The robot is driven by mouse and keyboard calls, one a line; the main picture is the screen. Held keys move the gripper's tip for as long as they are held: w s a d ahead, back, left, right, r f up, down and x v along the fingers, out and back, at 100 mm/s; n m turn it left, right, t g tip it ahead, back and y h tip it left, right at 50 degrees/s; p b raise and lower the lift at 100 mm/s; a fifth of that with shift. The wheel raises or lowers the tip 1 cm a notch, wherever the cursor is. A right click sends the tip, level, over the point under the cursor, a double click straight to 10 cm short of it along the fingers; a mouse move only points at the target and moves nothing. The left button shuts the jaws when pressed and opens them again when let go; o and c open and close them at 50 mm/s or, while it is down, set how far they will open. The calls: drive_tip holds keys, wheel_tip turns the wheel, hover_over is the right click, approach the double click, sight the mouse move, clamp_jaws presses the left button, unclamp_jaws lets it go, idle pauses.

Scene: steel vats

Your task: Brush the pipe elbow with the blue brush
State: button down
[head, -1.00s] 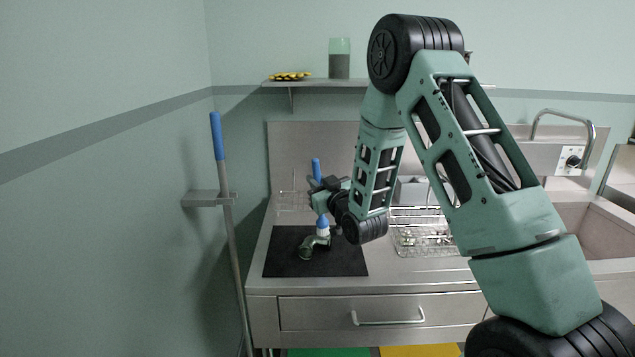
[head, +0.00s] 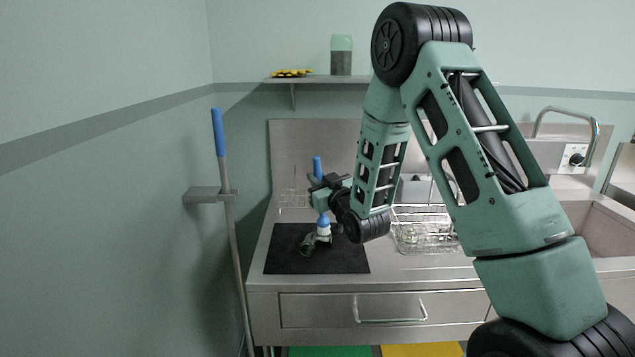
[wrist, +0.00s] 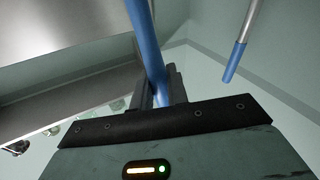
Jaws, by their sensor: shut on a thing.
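The blue brush (head: 323,220) is upright in my gripper (head: 323,191), with its blue handle above the jaws and its white bristles pointing down. The handle also shows in the wrist view (wrist: 147,40), running between the shut fingers (wrist: 162,88). The pipe elbow (head: 307,246) is a dark grey-green fitting on the black mat (head: 345,258). The bristles overlap its upper right part in the head view; I cannot tell whether they touch it. The brush head is out of the wrist view.
A blue-topped pole (head: 218,133) stands in a wall bracket (head: 201,195) at the left. A wire rack (head: 425,238) is right of the mat, and a sink lies farther right. A shelf (head: 310,79) above holds a jar (head: 341,56) and something yellow (head: 292,72).

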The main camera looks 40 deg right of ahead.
sight(317, 157)
drive_tip(key=shift+w+d, duration=0.4)
drive_tip(key=shift+f+b, duration=0.3)
drive_tip(key=shift+b, duration=0.7)
drive_tip(key=shift+s+a+r+b, duration=0.15)
drive_tip(key=shift+s+a+b, duration=0.2)
drive_tip(key=shift+s+a, duration=0.65)
drive_tip(key=shift+r+p, duration=1.7)
drive_tip(key=shift+r, duration=1.9)
drive_tip(key=shift+w+f, duration=0.1)
drive_tip(key=shift+f, duration=0.05)
